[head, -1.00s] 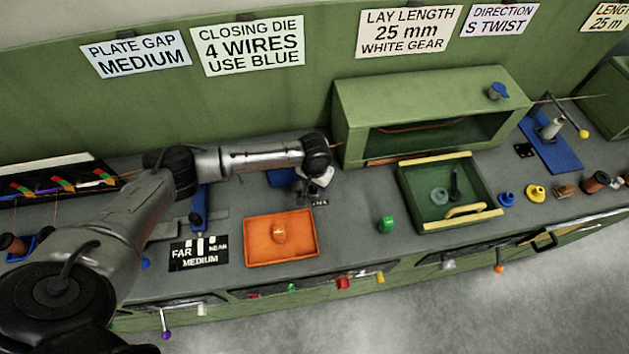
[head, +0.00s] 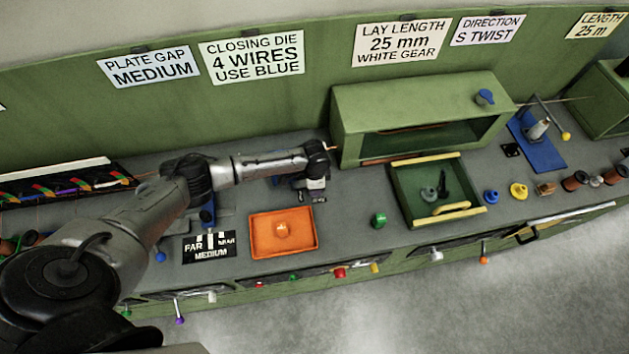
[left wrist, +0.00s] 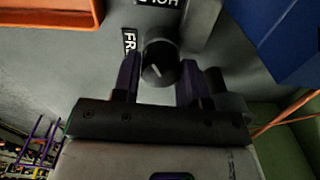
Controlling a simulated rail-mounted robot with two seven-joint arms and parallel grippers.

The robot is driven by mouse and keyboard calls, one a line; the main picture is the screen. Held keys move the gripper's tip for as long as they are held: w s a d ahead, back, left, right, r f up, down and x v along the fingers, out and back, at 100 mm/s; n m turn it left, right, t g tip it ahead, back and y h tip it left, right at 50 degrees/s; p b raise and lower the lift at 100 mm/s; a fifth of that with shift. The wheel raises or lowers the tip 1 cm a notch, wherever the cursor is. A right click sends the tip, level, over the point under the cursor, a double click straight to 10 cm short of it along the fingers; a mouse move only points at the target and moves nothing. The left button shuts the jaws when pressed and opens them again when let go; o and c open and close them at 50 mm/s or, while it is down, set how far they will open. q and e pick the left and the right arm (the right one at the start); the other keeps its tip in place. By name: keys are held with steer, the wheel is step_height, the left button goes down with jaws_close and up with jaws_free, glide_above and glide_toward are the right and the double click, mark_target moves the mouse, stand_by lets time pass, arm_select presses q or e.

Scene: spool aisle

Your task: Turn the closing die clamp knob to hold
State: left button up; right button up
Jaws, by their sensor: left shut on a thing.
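The closing die clamp knob (left wrist: 157,60) is round and black with a short white line on its face, slanting toward upper left. My left gripper (left wrist: 158,72) is shut on it, with one dark finger on each side. A label partly reading HOLD (left wrist: 158,2) is upside down above the knob, and a label starting FR (left wrist: 130,42) is beside it, partly cut off by the finger. In the head view my left gripper (head: 312,188) is low at the bench; the knob is hidden there. My right gripper is not in view.
An orange tray (head: 262,248) lies in front of the gripper, and a blue part (left wrist: 285,40) is close by. A green open-fronted housing (head: 350,110) stands to the right. A green tray (head: 400,190) and a green knob-like piece (head: 379,221) are farther right.

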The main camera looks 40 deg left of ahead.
arm_select(q)
steer(key=m, duration=0.3)
steer(key=shift+d+r+p, duration=0.1)
steer(key=shift+p, duration=0.25)
steer(key=shift+m, duration=1.4)
steer(key=o, duration=0.9)
step_height(320, 180, up, 14)
steer(key=shift+f+p, duration=0.15)
steer(key=shift+p, duration=0.15)
